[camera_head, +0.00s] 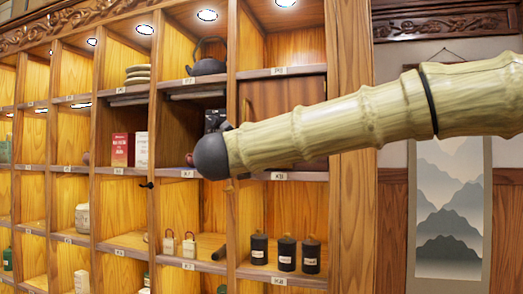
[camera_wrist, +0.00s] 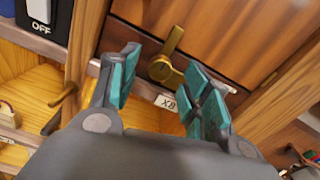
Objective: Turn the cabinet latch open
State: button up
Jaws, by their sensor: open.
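The brass latch (camera_wrist: 165,68) shows in the wrist view. It has a round base, and its handle points up and slightly right. It is mounted low on a dark wooden cabinet door (camera_wrist: 225,35). My gripper (camera_wrist: 165,70) is open, with teal pads on both fingers. In the picture the latch lies between the fingers; I cannot tell whether either finger touches it. In the head view the door (camera_head: 285,95) is partly covered by my bamboo-patterned arm, and the latch is hidden. Only the dark end of my arm shows there, not the fingers.
A black box with a white OFF switch (camera_wrist: 40,12) sits left of the door. A wooden upright (camera_wrist: 85,45) stands between them. A brass hook-like piece (camera_wrist: 64,95) sticks out at left. Shelves below hold dark canisters (camera_head: 286,253); a teapot (camera_head: 209,58) stands above left.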

jog(key=shift+p+x, duration=0.4)
jog(key=shift+x, duration=0.75)
jog(key=c, duration=1.1)
jog(key=shift+o, duration=0.2)
jog(key=n+b, duration=0.1)
jog(key=n, duration=1.7)
jog(key=shift+f, duration=0.1)
